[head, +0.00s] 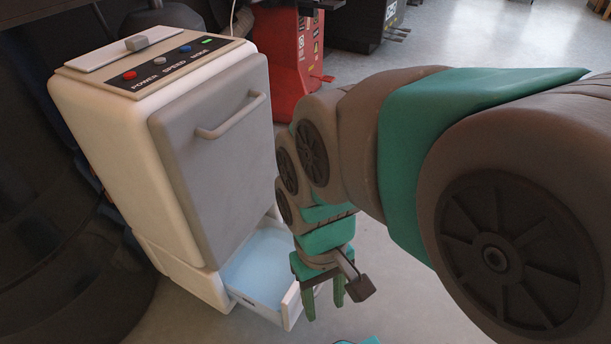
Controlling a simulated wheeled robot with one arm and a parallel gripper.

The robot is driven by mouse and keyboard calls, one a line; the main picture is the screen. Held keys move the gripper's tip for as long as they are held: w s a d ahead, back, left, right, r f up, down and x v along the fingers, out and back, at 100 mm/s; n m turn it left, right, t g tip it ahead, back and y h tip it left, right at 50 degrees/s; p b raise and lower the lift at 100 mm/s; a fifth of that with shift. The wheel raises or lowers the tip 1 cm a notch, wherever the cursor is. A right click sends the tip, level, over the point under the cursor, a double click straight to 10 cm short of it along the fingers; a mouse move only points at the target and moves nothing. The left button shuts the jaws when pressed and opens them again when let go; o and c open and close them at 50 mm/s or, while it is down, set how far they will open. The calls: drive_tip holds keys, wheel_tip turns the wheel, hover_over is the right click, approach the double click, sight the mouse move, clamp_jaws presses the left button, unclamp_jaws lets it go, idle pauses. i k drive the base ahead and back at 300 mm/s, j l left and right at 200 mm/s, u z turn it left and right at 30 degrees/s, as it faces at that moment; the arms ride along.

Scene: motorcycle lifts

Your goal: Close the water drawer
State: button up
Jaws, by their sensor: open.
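The water drawer (262,268) is pulled out at the bottom of a cream and grey machine (205,160). It has a light blue interior and a white front panel facing the lower right. My gripper (325,298) is open, with green fingers pointing down, at the outer right end of the drawer.
The machine's top has a panel with buttons (157,68), and a grey door with a handle (232,115) is on its front. A red machine (285,55) stands behind. A large dark round object (50,220) is at the left. Grey floor (400,310) is clear at the lower right.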

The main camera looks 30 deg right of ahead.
sight(261, 279)
drive_tip(key=l+z, duration=0.3)
drive_tip(key=k+j+z, duration=0.2)
drive_tip(key=k+j, duration=0.2)
drive_tip(key=j, duration=0.25)
drive_tip(key=k+j+z, duration=0.15)
drive_tip(key=k+j, duration=0.3)
drive_tip(key=j, duration=0.15)
